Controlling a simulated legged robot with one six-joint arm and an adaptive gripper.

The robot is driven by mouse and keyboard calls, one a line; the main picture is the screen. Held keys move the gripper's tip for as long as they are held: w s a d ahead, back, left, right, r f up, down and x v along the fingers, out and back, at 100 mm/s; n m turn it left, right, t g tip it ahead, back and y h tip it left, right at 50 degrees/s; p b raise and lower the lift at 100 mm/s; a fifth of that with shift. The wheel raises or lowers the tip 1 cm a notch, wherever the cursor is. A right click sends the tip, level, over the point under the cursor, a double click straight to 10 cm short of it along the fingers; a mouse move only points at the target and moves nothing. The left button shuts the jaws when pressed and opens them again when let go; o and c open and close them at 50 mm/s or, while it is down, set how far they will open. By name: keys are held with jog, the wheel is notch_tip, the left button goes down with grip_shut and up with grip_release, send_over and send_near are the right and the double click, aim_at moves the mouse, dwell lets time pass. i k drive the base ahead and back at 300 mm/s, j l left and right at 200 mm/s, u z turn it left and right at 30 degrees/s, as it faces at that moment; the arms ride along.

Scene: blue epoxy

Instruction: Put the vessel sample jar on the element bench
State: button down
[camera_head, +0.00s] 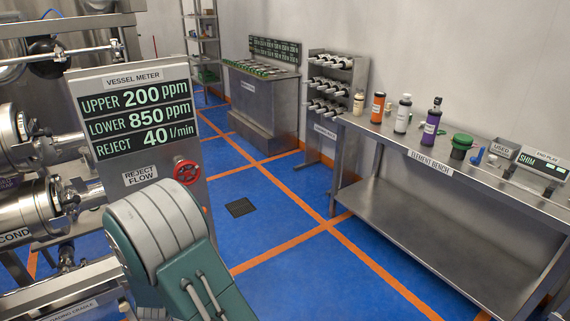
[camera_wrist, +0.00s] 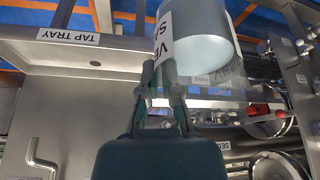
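The vessel sample jar (camera_wrist: 208,30) is close up at the top of the wrist view. It is pale and cylindrical, with a white label (camera_wrist: 163,40) cut off to "VE" and "SA". My gripper (camera_wrist: 161,75) has its fingers nearly together at the jar's side by the label, and it appears shut on the jar. The exact contact is partly hidden. The element bench (camera_head: 480,172) is a steel table at the right of the head view, with its name on the front edge. My gripper and the jar do not show in the head view.
Blue floor between is open.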

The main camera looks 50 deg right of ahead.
aim_at(448, 144)
jog(key=z, duration=0.45)
jog(key=i+l+z, duration=0.1)
jog(key=z, duration=0.75)
jog(key=i+l+z, duration=0.15)
jog(key=i+z, duration=0.15)
jog(key=z, duration=0.15)
jog(key=i+z, duration=0.25)
jog(key=z, duration=0.2)
jog(key=i+z, duration=0.3)
jog(key=z, duration=0.15)
jog(key=i+j+z, duration=0.4)
jog(key=i+j, duration=0.75)
jog(key=i, duration=0.15)
